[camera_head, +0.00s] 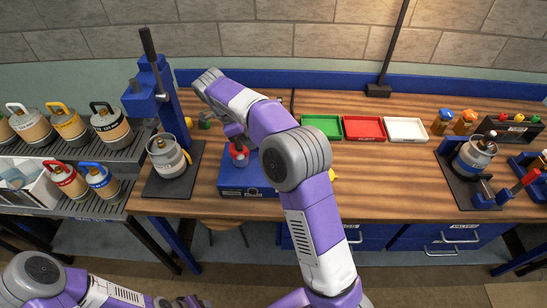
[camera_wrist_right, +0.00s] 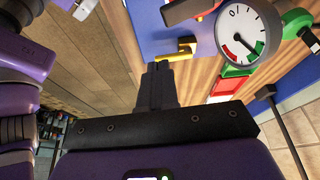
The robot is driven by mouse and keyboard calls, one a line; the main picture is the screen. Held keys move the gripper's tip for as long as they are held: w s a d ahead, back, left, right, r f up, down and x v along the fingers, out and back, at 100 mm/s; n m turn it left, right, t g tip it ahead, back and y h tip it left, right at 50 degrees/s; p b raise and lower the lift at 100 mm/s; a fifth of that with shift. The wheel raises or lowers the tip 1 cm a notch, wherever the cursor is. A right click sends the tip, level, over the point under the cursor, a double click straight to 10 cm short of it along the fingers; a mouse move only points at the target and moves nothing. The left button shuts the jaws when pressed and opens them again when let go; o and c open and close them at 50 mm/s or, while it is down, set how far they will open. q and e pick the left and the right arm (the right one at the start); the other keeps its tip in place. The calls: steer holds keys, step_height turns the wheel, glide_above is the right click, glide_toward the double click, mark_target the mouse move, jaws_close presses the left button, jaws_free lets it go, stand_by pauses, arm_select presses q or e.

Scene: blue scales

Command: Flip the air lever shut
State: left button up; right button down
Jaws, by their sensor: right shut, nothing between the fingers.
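A small yellow lever (camera_wrist_right: 180,50), which I take to be the air lever, sits on a blue panel (camera_wrist_right: 158,28) in the right wrist view. My right gripper (camera_wrist_right: 161,68) is shut and empty, its fingertips close beside the lever; I cannot tell if they touch. A round white gauge (camera_wrist_right: 248,36) stands to the right of the lever. In the head view the blue box (camera_head: 238,190) lies partly behind my right arm, which hides the lever and my right fingertips. My left arm shows at the lower left, with its gripper out of frame.
A red-topped part (camera_wrist_right: 192,10) and a green knob (camera_wrist_right: 297,20) stand near the lever. A grey canister (camera_head: 163,158) stands left of the box. Green (camera_head: 322,118), red (camera_head: 352,122) and white (camera_head: 405,122) trays lie at the back.

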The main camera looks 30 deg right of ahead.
steer(key=b+x, duration=0.2)
steer(key=x, duration=0.8)
steer(key=shift+d+f, duration=0.15)
steer(key=shift+f, duration=0.15)
steer(key=shift+s+d+r, duration=0.1)
steer(key=shift+s+d, duration=0.15)
steer(key=shift+d, duration=0.3)
steer(key=shift+s+d+r, duration=0.1)
steer(key=shift+s+d, duration=0.2)
steer(key=shift+d, duration=0.25)
steer(key=shift+s+d, duration=0.25)
steer(key=shift+d, duration=0.2)
steer(key=shift+s+d+n+b, duration=0.1)
steer(key=shift+s+n+b, duration=0.1)
steer(key=shift+n+b, duration=0.1)
